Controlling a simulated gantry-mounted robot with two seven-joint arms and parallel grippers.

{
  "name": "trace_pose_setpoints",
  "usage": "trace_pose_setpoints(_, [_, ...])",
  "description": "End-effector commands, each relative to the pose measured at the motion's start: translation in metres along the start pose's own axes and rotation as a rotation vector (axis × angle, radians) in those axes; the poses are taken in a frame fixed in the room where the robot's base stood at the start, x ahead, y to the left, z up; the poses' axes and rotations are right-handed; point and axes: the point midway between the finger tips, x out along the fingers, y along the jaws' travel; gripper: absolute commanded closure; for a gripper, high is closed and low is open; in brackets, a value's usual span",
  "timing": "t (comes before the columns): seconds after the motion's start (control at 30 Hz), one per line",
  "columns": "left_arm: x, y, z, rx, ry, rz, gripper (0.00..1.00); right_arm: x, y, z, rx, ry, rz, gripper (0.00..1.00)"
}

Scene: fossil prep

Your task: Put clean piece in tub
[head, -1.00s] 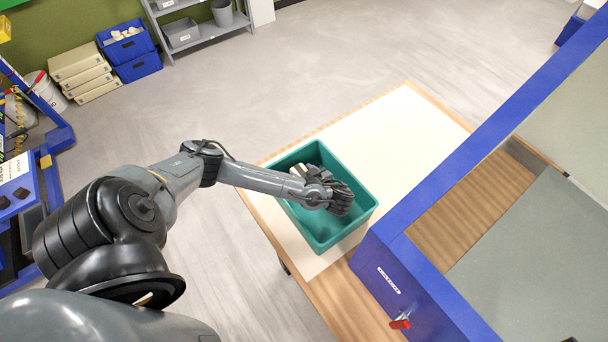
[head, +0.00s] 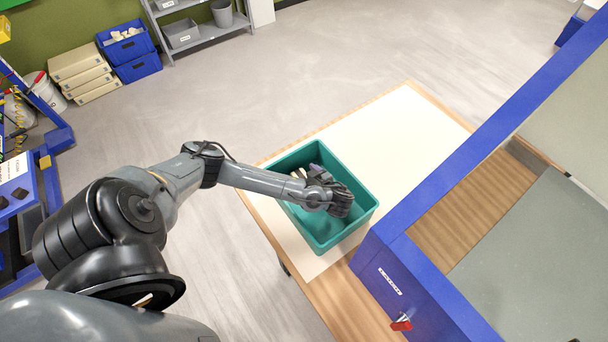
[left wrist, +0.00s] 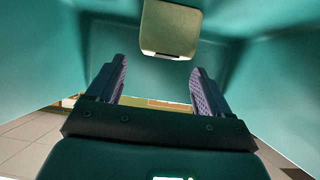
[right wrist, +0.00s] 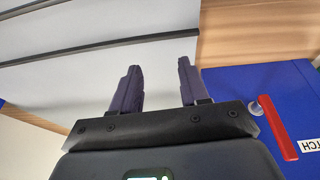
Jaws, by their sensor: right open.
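The green tub (head: 349,236) stands on the pale-topped table in the head view. My left gripper (head: 334,192) is low inside it, its fingers partly hidden by the hand. In the left wrist view the fingers of my left gripper (left wrist: 158,72) are spread with nothing between them. A beige-olive block-like piece (left wrist: 169,28) lies beyond the fingertips against the tub's green inside, apart from them. A small pale bit (head: 297,173) shows beside the left hand in the head view; I cannot tell if it is the same piece. My right gripper (right wrist: 160,68) is open and empty in the right wrist view.
A blue-framed station (head: 378,268) with a red latch (head: 401,323) stands right of the tub, close to its edge. The red latch handle also shows in the right wrist view (right wrist: 278,128). The table top (head: 390,130) behind the tub is clear.

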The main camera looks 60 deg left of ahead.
Motion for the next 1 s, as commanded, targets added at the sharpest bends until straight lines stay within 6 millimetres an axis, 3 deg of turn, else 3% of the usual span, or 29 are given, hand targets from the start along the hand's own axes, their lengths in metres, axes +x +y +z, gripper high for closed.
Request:
trace_pose_setpoints(0.27, [0.0, 0.0, -0.001, 0.0, 0.0, 0.0, 0.2, -0.001, 0.0, 0.0, -0.002, -0.001, 0.001, 0.55])
trace_pose_setpoints(0.47, [-0.008, 0.0, -0.015, -0.001, 0.0, 0.0, 0.2, -0.012, 0.002, -0.003, -0.008, -0.002, 0.006, 0.55])
trace_pose_setpoints(0.63, [-0.038, 0.001, -0.015, 0.001, -0.002, 0.002, 0.2, -0.027, 0.003, -0.008, -0.01, -0.003, 0.007, 0.55])
trace_pose_setpoints(1.0, [-0.071, 0.0, -0.015, 0.0, 0.0, 0.0, 0.2, -0.067, 0.003, -0.021, -0.007, -0.001, 0.005, 0.55])
